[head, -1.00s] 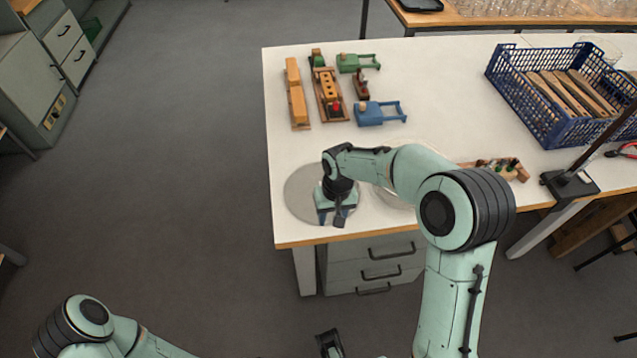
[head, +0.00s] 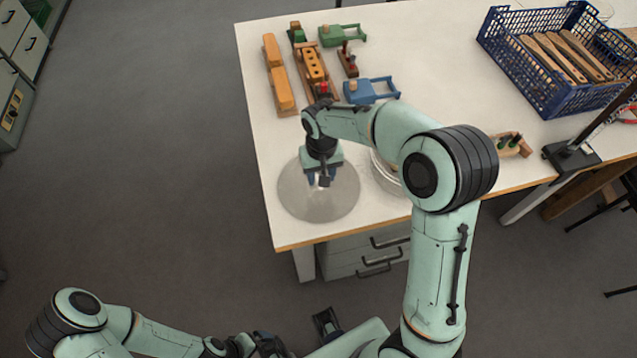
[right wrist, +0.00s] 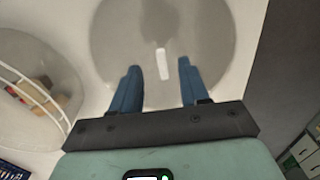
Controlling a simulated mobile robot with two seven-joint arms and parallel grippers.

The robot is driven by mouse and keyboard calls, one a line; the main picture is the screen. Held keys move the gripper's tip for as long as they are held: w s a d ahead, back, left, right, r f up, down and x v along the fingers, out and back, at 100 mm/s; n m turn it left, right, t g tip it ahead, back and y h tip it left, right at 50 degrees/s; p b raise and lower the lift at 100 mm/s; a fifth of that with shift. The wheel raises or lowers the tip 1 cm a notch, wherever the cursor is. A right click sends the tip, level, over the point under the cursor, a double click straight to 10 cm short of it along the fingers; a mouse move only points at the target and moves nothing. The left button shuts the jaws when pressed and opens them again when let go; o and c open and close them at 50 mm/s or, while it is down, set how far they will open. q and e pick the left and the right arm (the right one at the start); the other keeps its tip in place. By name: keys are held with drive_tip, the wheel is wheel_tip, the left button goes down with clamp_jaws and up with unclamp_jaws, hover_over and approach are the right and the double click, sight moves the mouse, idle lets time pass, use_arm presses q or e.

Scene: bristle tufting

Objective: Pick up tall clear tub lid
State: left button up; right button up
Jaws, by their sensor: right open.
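The tall clear tub lid is a round, grey, see-through disc (head: 318,205) lying flat near the table's front left corner. In the right wrist view the lid (right wrist: 120,30) has a short pale bar (right wrist: 162,63) standing out at its middle. My right gripper (head: 319,181) is over the lid, pointing down. Its blue fingers (right wrist: 159,66) are apart and empty, with the bar between them in the picture; their height above the lid is unclear. My left arm runs along the bottom left of the head view, and its fingers cannot be made out.
A clear round tub (head: 384,174) stands right of the lid, partly hidden by my right arm. Wooden toy vehicles (head: 277,75) stand behind. A blue crate (head: 500,72) holding wooden pieces is at the back right. A black stand (head: 571,157) is by the front edge.

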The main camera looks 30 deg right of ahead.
wheel_tip(320, 180, down, 5)
drive_tip(key=shift+f, duration=0.1)
drive_tip(key=shift+c, duration=0.3)
clamp_jaws()
